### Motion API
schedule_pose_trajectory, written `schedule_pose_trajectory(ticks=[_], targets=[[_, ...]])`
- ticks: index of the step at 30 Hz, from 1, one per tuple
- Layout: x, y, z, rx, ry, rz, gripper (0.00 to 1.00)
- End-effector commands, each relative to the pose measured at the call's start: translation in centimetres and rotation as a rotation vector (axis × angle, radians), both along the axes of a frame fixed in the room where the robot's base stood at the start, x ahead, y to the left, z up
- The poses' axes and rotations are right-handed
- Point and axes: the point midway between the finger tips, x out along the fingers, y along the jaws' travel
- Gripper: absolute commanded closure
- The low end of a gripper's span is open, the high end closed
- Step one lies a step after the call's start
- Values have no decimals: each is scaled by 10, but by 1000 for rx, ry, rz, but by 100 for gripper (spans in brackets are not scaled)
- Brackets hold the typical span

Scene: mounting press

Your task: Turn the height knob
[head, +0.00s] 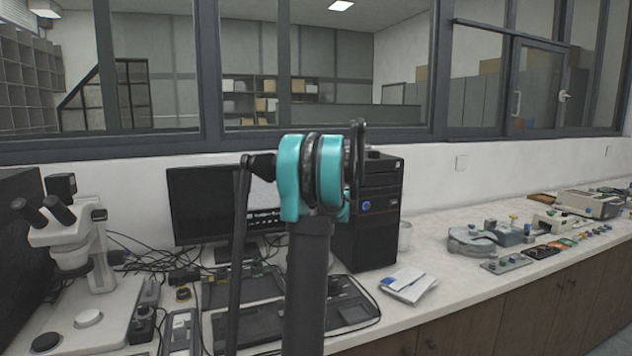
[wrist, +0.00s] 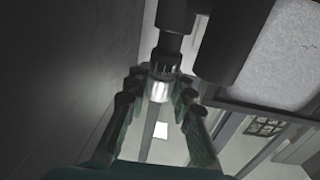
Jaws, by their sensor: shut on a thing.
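In the wrist view, my gripper (wrist: 160,80) has its two dark green, jointed fingers on either side of a small round knob (wrist: 158,91). The knob has a bright silver end and a dark ribbed collar. It sits in line with a dark cylindrical shaft (wrist: 174,43) above it. The gripper is shut on the knob, with the fingertips around its collar. My gripper and the knob cannot be made out in the head view, where my teal and black arm stands in the middle.
A broad dark cylinder (wrist: 220,45) is close to the right of the fingers, and a dark flat surface (wrist: 60,80) lies left. In the head view, a microscope (head: 72,240), monitor (head: 205,195) and computer tower (head: 378,215) stand on the bench, with small tools (head: 545,250) further right.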

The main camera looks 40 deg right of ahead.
Motion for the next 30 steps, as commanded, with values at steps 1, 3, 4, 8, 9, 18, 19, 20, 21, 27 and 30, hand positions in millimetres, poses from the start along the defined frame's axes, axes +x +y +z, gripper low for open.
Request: schedule_pose_trajectory(ticks=[1,3,4,8,9,18,19,20,21,27,30], targets=[[0,-1,0,0,0,15,100],[0,-1,0,0,0,35,100],[-1,-1,0,0,0,41,100],[0,0,0,0,1,60,100],[0,0,0,0,1,63,100],[0,0,0,0,1,67,100],[0,0,0,0,1,67,100],[0,0,0,0,1,67,100],[0,0,0,0,1,67,75],[0,0,0,0,1,66,55],[0,0,0,0,1,66,55]])
